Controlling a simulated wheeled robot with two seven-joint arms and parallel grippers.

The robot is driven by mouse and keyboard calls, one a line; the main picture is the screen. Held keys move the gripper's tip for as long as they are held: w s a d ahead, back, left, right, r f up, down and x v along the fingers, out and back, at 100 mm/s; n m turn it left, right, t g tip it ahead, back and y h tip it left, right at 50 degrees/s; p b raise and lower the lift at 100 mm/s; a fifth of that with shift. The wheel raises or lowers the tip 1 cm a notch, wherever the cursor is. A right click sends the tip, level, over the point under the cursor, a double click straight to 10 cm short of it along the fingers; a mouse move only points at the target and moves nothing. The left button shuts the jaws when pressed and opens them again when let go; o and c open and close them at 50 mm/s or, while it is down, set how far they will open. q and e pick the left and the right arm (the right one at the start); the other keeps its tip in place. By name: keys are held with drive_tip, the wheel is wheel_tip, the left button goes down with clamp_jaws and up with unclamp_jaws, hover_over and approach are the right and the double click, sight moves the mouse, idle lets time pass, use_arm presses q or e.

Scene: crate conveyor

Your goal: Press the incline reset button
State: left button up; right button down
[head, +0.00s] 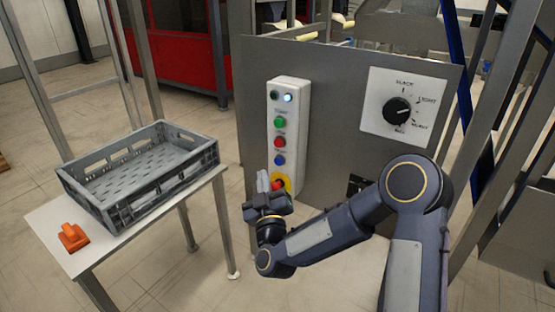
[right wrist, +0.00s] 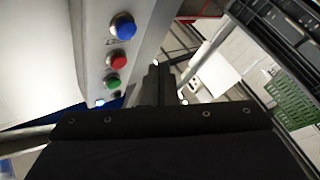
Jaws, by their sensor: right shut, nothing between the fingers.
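A white button box (head: 289,108) is mounted on a grey panel. From top down it has two small lamps, the right one lit, then a green button (head: 280,121), a red button (head: 280,142), a blue button (head: 279,160) and a red emergency stop on yellow (head: 288,181). The labels are too small to read. My right gripper (head: 263,178) is shut and empty, in front of the box's lower left, partly hiding the emergency stop. In the right wrist view the blue (right wrist: 122,25), red (right wrist: 119,61) and green (right wrist: 112,82) buttons lie left of the fingers (right wrist: 160,80), apart from them. My left gripper is out of view.
A rotary selector (head: 398,110) on a white plate is right of the box. A grey crate (head: 130,205) and an orange object (head: 72,237) sit on a white table at left. Metal posts stand at right. Floor between table and panel is clear.

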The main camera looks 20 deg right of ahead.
sight(278, 162)
drive_tip(key=shift+w+d, duration=0.6)
drive_tip(key=shift+d, duration=0.2)
drive_tip(key=shift+w+d, duration=0.55)
drive_tip(key=shift+d, duration=0.2)
drive_tip(key=shift+b, duration=0.35)
idle(0.6)
drive_tip(key=shift+w+d, duration=0.25)
drive_tip(key=shift+d, duration=0.05)
drive_tip(key=shift+w+d+b, duration=0.3)
drive_tip(key=shift+d+b, duration=0.1)
idle(0.9)
drive_tip(key=shift+a, duration=0.1)
drive_tip(key=shift+s+a+b, duration=0.45)
drive_tip(key=shift+s+a, duration=0.1)
